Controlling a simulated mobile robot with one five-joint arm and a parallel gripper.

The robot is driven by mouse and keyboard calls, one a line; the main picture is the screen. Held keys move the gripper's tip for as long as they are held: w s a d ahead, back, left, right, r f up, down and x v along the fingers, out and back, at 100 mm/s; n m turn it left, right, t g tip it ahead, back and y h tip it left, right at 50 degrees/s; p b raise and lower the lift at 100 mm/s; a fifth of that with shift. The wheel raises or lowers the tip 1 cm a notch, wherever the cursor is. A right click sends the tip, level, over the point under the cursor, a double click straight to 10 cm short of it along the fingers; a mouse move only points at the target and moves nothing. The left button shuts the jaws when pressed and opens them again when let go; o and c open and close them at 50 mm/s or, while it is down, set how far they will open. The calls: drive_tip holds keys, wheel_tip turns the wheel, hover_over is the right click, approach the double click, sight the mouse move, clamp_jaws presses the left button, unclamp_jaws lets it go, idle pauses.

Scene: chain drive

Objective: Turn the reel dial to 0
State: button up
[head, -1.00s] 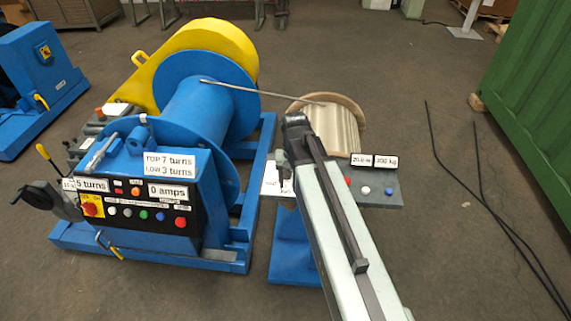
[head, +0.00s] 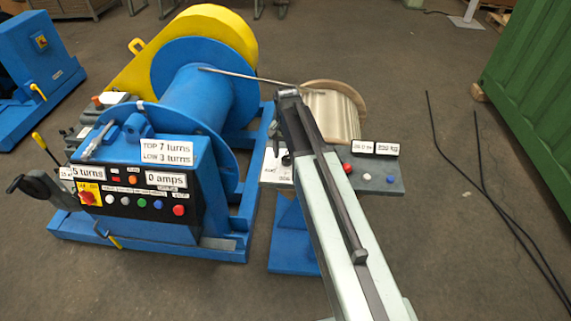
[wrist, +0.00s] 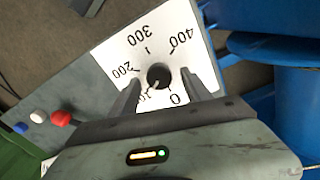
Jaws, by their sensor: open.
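The reel dial shows in the wrist view as a round black knob (wrist: 158,76) on a white scale plate (wrist: 118,48) marked 0 to 400. A pale mark on the knob points to the lower left, near the partly hidden 100, away from the 0. My gripper (wrist: 160,78) is open, with one finger on each side of the knob. I cannot tell whether the fingers touch it. In the head view the scale plate (head: 272,168) lies at the left end of the grey console (head: 384,182), and my arm hides much of it.
A large blue winch (head: 195,105) with a control panel stands close on the left. Cables lie on open floor at right.

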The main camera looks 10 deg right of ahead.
drive_tip(key=shift+f, duration=0.5)
drive_tip(key=shift+r, duration=0.15)
drive_tip(key=c, duration=1.2)
drive_tip(key=shift+a, duration=0.1)
clamp_jaws()
